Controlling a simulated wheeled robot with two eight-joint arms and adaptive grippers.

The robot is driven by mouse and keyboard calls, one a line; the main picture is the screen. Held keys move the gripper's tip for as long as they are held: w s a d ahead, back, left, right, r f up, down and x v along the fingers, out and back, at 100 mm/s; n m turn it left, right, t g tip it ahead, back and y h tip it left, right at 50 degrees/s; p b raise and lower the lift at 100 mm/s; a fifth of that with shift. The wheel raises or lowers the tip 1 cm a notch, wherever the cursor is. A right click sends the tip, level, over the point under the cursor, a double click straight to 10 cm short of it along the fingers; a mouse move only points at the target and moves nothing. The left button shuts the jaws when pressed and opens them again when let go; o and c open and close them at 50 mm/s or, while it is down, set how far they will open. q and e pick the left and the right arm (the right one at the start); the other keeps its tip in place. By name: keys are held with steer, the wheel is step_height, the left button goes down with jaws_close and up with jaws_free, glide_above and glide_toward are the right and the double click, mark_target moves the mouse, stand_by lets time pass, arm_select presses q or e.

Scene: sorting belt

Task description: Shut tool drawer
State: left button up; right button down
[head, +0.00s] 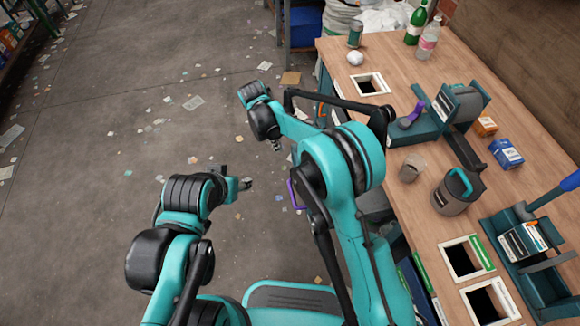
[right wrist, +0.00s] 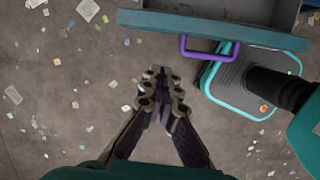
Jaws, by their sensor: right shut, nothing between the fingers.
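The tool drawer (right wrist: 170,22) shows at the top of the right wrist view, with a teal front, a grey open inside and a purple handle (right wrist: 208,48). It is pulled out. In the head view the handle (head: 297,196) shows beside my right arm, which hides most of the drawer. My right gripper (right wrist: 163,88) is shut and empty over the floor, apart from the handle, which lies up and right of the fingertips in the wrist view. It also shows in the head view (head: 276,145). My left gripper (head: 245,184) is over the floor, too small to judge its fingers.
The wooden workbench (head: 400,225) runs along the right, with square openings, a grey jug (head: 455,195), a cup (head: 412,168), a blue box (head: 506,153) and bottles (head: 428,40). The floor (head: 90,210) at left is open, with scattered paper scraps.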

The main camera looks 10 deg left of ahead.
steer(key=w+d+f+n+b, duration=0.1)
steer(key=d+f+b, duration=0.3)
steer(key=f, duration=0.8)
steer(key=shift+w+f+b, duration=0.25)
steer(key=shift+w+b, duration=0.05)
steer(key=shift+b, duration=0.3)
steer(key=shift+d, duration=0.1)
